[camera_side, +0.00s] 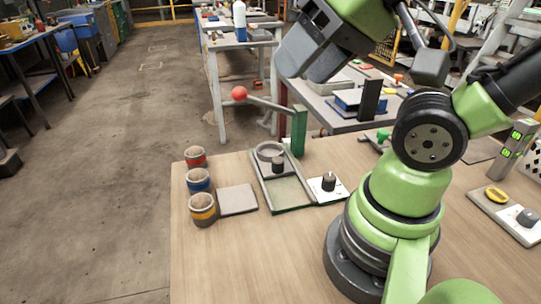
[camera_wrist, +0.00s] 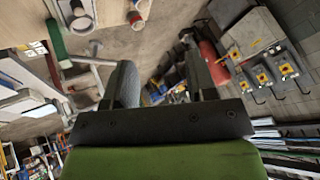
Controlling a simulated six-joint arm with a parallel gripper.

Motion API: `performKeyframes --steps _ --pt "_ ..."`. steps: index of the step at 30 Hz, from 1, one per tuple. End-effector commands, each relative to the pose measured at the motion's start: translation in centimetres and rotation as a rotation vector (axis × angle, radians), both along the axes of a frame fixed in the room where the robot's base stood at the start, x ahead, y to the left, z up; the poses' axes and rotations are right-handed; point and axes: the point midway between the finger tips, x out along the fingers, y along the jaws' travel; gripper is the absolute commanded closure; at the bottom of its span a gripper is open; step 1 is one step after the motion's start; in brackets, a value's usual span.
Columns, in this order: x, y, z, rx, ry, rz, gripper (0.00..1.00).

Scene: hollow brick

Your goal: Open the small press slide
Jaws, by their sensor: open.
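A small press stands on the wooden table in the side view, with a green post (camera_side: 299,132) and a grey lever ending in a red ball (camera_side: 239,93). Beside the post lies a long grey tray-like base (camera_side: 287,194) with a round ring (camera_side: 269,151) at its far end and a dark knob (camera_side: 278,165) in its middle. I cannot tell for sure which part is the slide. My gripper (camera_side: 305,58) is raised above and behind the press, apart from it. In the wrist view my gripper (camera_wrist: 160,80) has its two dark fingers spread with nothing between them.
Red (camera_side: 195,157), blue (camera_side: 199,181) and yellow (camera_side: 203,209) banded cups stand left of a flat grey plate (camera_side: 237,199). A white plate with a dark knob (camera_side: 328,182) lies right of the base. A yellow-marked panel (camera_side: 497,196) lies far right. The front table area is clear.

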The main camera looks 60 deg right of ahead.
Motion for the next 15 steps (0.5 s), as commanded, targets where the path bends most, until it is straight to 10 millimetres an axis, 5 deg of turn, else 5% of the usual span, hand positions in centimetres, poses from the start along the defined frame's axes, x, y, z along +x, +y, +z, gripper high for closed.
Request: performKeyframes --steps 5,10,15 --pt "1.8 0.9 0.1 0.064 -0.01 0.004 0.43" --pt "7.2 1.7 -0.1 0.21 -0.058 -0.072 0.43" --pt "12.8 -0.3 -2.5 0.273 -0.083 -0.301 0.43"
